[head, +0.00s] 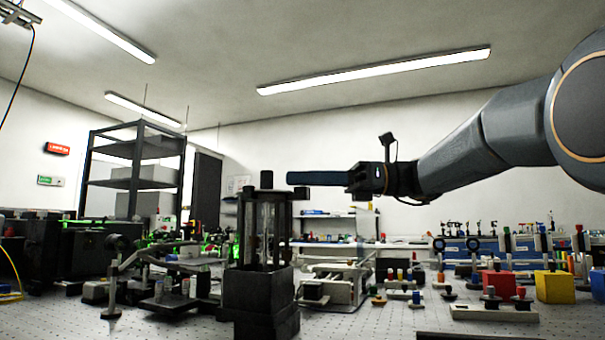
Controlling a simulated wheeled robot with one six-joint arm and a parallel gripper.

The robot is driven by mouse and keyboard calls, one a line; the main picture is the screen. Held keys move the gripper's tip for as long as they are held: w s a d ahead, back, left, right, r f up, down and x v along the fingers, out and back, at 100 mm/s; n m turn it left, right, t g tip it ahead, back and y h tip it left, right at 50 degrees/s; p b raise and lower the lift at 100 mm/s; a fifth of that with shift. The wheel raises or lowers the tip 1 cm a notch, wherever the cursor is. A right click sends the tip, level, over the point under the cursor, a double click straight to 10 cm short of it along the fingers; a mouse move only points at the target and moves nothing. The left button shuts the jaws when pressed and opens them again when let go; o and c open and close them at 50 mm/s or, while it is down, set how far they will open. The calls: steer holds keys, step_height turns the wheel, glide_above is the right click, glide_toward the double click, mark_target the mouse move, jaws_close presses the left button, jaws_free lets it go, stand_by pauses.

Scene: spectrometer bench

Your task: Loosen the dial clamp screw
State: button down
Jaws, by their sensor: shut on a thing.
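My gripper (354,181) is in the middle of the head view, raised above the bench, with my arm reaching in from the right. It is shut on a dark blue bar (316,178) that points left and lies level. The bar's left end is near the top of a tall dark instrument (266,300) with upright posts and a clear middle section. I cannot tell from this view whether the bar is in front of the instrument, behind it or touching it. I cannot make out the dial or its clamp screw.
The perforated bench (400,325) is crowded. A dark jointed stand (150,262) is on the left, a pale low frame (338,285) right of the instrument. Red (500,284) and yellow (555,287) blocks stand at right. A dark shelf rack (135,165) stands behind. Air around my gripper looks clear.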

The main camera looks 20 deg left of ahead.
steer(key=shift+r, duration=0.1)
steer(key=c, duration=1.7)
jaws_free()
steer(key=shift+c, duration=0.2)
steer(key=p+v, duration=0.1)
steer(key=v, duration=0.6)
steer(key=shift+d+p, duration=0.3)
steer(key=shift+d, duration=0.1)
